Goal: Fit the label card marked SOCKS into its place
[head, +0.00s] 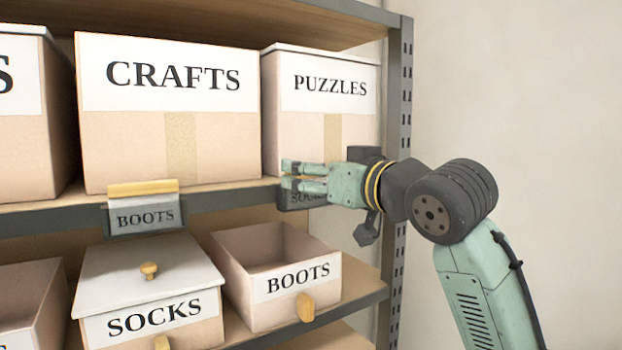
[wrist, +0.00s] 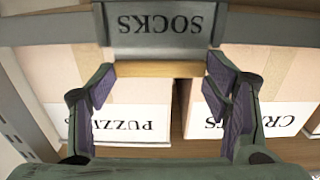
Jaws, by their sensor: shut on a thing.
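The grey SOCKS card (wrist: 167,30) has a yellow grip strip (wrist: 155,69) and shows upside down in the wrist view. My gripper (wrist: 160,74) is shut on that strip, one finger at each end. In the head view my gripper (head: 286,174) is at the upper shelf's front edge, below the PUZZLES box. The card (head: 303,197) is mostly hidden there, just under my fingers, its lettering hard to read. Grey side edges flank the card in the wrist view, like a holder. I cannot tell how deep the card sits in it.
A BOOTS card (head: 146,218) with a yellow strip is at the same shelf edge (head: 232,196), to the left. CRAFTS (head: 173,105) and PUZZLES (head: 330,90) boxes stand above. A lidded SOCKS box (head: 150,315) and an open BOOTS box (head: 290,280) stand below. A shelf post (head: 402,100) is at right.

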